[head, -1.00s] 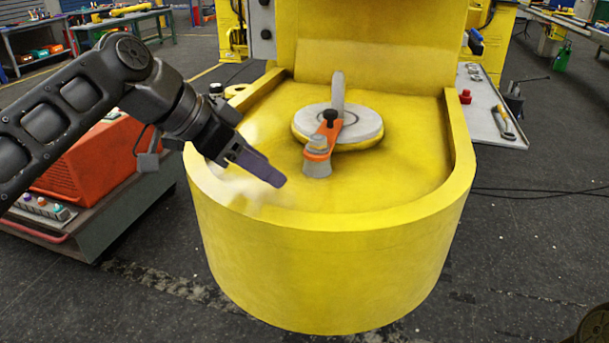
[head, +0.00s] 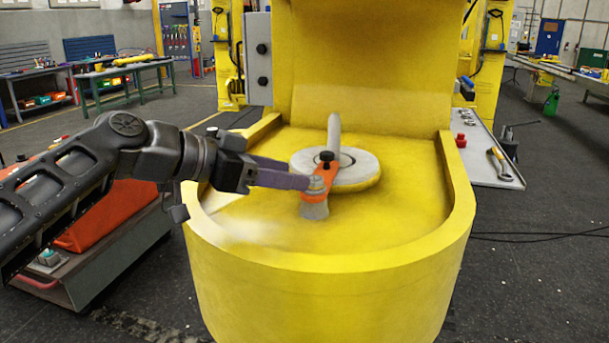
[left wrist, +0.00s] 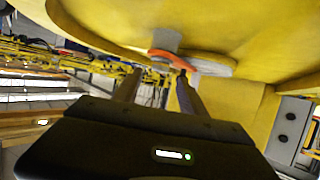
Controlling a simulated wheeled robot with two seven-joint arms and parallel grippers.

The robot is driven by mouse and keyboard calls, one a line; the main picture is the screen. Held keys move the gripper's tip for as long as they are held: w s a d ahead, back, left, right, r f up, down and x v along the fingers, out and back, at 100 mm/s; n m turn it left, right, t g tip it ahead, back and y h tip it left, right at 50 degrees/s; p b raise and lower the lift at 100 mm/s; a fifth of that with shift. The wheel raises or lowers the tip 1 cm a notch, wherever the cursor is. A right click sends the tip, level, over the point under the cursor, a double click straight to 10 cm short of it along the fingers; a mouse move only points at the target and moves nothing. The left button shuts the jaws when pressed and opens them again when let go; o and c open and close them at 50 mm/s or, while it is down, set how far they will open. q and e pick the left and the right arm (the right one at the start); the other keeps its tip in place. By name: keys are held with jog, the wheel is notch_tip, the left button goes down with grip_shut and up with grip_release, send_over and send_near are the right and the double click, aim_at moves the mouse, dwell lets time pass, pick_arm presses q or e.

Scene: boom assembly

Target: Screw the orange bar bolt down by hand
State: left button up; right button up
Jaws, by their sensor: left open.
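The orange bar (head: 325,172) lies on the yellow base, running from a round grey plate (head: 305,160) to a short grey post (head: 315,209) at its near end. A grey bolt (head: 316,182) sits on the bar's near end, over the post. A black knob (head: 326,156) stands at the bar's far end. My left gripper (head: 300,174) is open, its fingers pointing right with the tips at the bolt's left side. I cannot tell whether they touch it. In the left wrist view the orange bar (left wrist: 172,57) shows beyond the two spread fingers; the bolt is not clear there.
A side tray (head: 485,165) with a wrench is at the right. A cart with an orange box (head: 120,215) is at the left, below my arm.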

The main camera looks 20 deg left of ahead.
aim_at(314, 183)
pick_arm(q)
jog(key=x, duration=0.4)
jog(key=shift+w+d+f+p, duration=0.1)
jog(key=shift+w+d+p, duration=0.05)
jog(key=shift+p, duration=0.15)
jog(key=shift+c, duration=0.3)
grip_shut()
